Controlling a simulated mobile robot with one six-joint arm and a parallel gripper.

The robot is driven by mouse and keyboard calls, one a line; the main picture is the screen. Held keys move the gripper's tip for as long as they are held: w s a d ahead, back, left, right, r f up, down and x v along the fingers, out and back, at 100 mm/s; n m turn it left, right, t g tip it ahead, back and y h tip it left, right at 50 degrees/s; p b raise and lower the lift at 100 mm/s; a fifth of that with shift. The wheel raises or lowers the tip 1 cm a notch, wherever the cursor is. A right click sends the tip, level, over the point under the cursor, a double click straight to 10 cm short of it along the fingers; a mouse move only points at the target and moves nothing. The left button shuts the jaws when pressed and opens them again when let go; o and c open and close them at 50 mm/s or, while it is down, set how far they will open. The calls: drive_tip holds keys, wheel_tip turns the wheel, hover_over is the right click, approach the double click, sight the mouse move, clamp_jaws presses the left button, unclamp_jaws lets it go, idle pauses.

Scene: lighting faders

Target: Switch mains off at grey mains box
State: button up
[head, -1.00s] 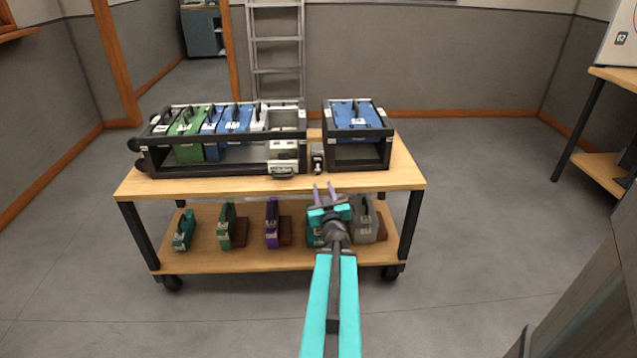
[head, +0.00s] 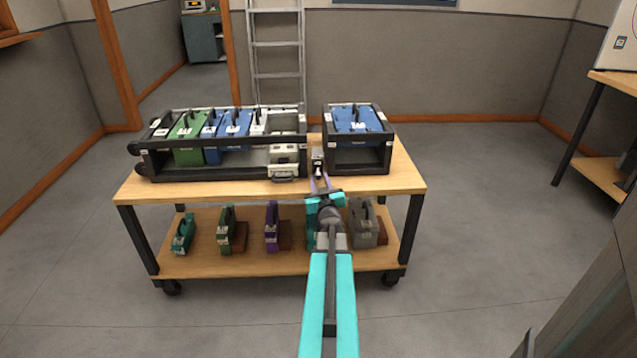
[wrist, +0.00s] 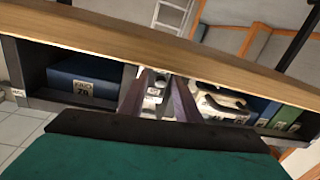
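A small grey box (head: 318,156) with a dark front part stands on the cart top, in the gap between the two black racks. I take it for the grey mains box. In the wrist view the small grey box (wrist: 154,94) shows between my fingers. My gripper (head: 320,178) is open, its two purple fingers apart at the cart's front edge, just in front of the box. In the wrist view my gripper (wrist: 160,78) has nothing clearly held. I cannot tell whether a finger touches the box, nor how its switch is set.
A long black rack (head: 215,174) with green, blue and grey modules stands left of the box. A smaller black rack (head: 357,168) with a blue module (head: 352,119) stands close on the right. Several coloured modules sit on the cart's lower shelf (head: 205,262).

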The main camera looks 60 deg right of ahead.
drive_tip(key=shift+w+d, duration=0.1)
drive_tip(key=shift+d, duration=0.05)
drive_tip(key=shift+c, duration=0.2)
clamp_jaws()
drive_tip(key=shift+f+b, duration=0.3)
drive_tip(key=shift+b, duration=0.7)
drive_tip(key=h+b, duration=0.1)
drive_tip(key=b, duration=0.2)
drive_tip(key=shift+d+t, duration=0.15)
drive_tip(key=shift+t, duration=0.25)
drive_tip(key=shift+o, duration=0.2)
unclamp_jaws()
